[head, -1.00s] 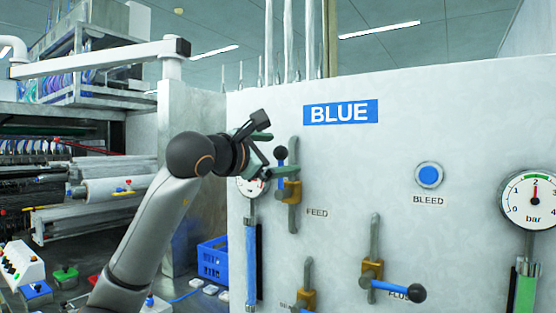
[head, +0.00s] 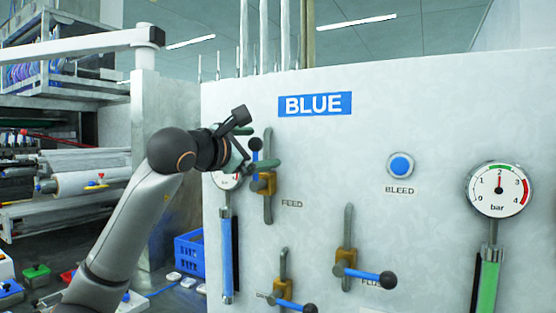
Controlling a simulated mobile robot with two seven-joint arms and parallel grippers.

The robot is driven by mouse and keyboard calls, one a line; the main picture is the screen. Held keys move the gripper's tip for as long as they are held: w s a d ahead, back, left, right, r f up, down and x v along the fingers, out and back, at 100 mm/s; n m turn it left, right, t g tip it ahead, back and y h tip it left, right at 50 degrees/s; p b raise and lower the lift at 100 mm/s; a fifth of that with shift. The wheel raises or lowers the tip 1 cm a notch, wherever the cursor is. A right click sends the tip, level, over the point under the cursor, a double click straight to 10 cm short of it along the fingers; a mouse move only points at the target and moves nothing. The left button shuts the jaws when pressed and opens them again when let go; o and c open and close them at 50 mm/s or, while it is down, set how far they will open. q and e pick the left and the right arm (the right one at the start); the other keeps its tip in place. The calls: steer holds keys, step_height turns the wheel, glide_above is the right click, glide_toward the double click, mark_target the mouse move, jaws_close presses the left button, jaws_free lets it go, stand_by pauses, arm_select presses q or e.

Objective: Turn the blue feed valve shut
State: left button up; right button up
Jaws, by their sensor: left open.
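The blue feed valve (head: 264,184) is on the white panel, below the BLUE sign and left of the FEED label. It has a brass body on a vertical grey pipe. Its blue lever points up along the pipe and ends in a dark round knob (head: 256,144). My left gripper (head: 250,163) is open beside the lever, just below the knob, with a green finger overlapping the lever in the picture. I cannot tell whether it touches. The gripper partly hides the lever and a gauge behind. My right gripper is not in view.
Below are the flush valve (head: 346,268), its lever sticking out right, and another valve (head: 284,290) at the bottom edge. A round blue BLEED button (head: 400,165) and a bar gauge (head: 499,190) are to the right. A blue crate (head: 190,254) stands on the floor left of the panel.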

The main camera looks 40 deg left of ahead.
arm_select(q)
steer(key=shift+w+d+f, duration=0.1)
steer(key=shift+d+f, duration=0.05)
steer(key=shift+d, duration=0.5)
steer(key=shift+w+d+f, duration=0.1)
steer(key=shift+d+f, duration=0.05)
steer(key=shift+d, duration=0.45)
steer(key=shift+w+d+f, duration=0.1)
steer(key=shift+d+f, duration=0.2)
steer(key=shift+d, duration=0.3)
steer(key=shift+d+f, duration=0.3)
steer(key=shift+d, duration=0.25)
steer(key=shift+w+d+f+b, duration=0.1)
steer(key=shift+d+f+b, duration=0.6)
steer(key=shift+d+b, duration=0.15)
steer(key=shift+d+f+b, duration=0.7)
steer(key=shift+f+b, duration=0.1)
steer(key=shift+f, duration=0.2)
steer(key=shift+w+d+f+b, duration=0.1)
steer(key=shift+d+f+b, duration=0.1)
steer(key=shift+f+b, duration=0.35)
steer(key=shift+d+f+b, duration=0.15)
steer(key=shift+f+b, duration=0.25)
steer(key=shift+f, duration=0.15)
step_height(320, 180, down, 2)
steer(key=shift+f+b, duration=0.15)
steer(key=shift+b, duration=0.9)
steer(key=shift+a+r, duration=0.1)
steer(key=shift+r, duration=0.1)
